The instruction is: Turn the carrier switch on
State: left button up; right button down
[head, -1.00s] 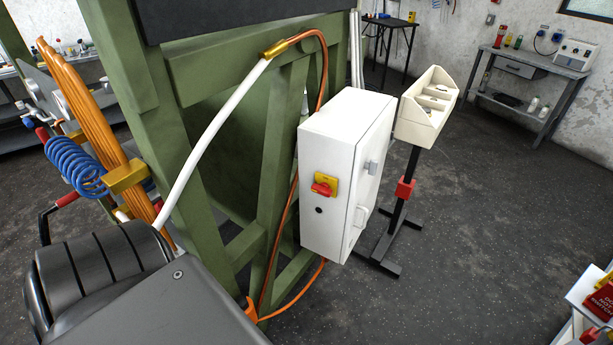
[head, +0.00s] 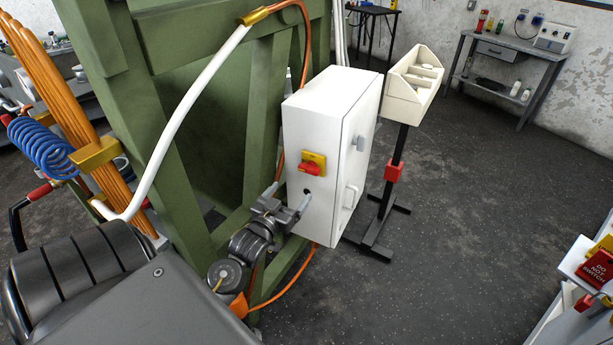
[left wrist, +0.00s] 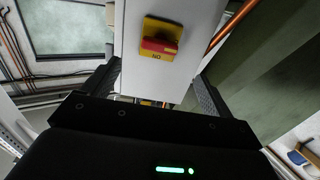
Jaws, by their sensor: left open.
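The switch is a red rotary knob on a yellow plate (head: 312,165), on the front face of a white cabinet (head: 325,115). In the left wrist view the red knob (left wrist: 158,46) lies roughly crosswise on its plate, and the word ON reads upside down at the plate's lower edge. My left gripper (head: 288,197) is in front of the cabinet, below and slightly left of the switch. Its fingers (left wrist: 158,95) are spread apart with nothing between them, and the switch shows beyond them. I cannot tell if a finger touches the cabinet. My right gripper is not in view.
A green frame (head: 180,160) stands close left of the cabinet, with an orange hose (head: 304,50) running behind it. A cream bin on a black stand (head: 415,90) stands right of the cabinet. Open floor lies between.

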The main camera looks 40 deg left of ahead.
aim_at(307, 171)
pick_arm(q)
jog(key=p+x, duration=0.1)
jog(key=x, duration=0.8)
jog(key=shift+w+a+p, duration=0.1)
jog(key=shift+w+p, duration=0.25)
jog(key=shift+p, duration=0.05)
jog(key=shift+w+a, duration=0.15)
jog(key=shift+w, duration=0.35)
jog(key=c, duration=1)
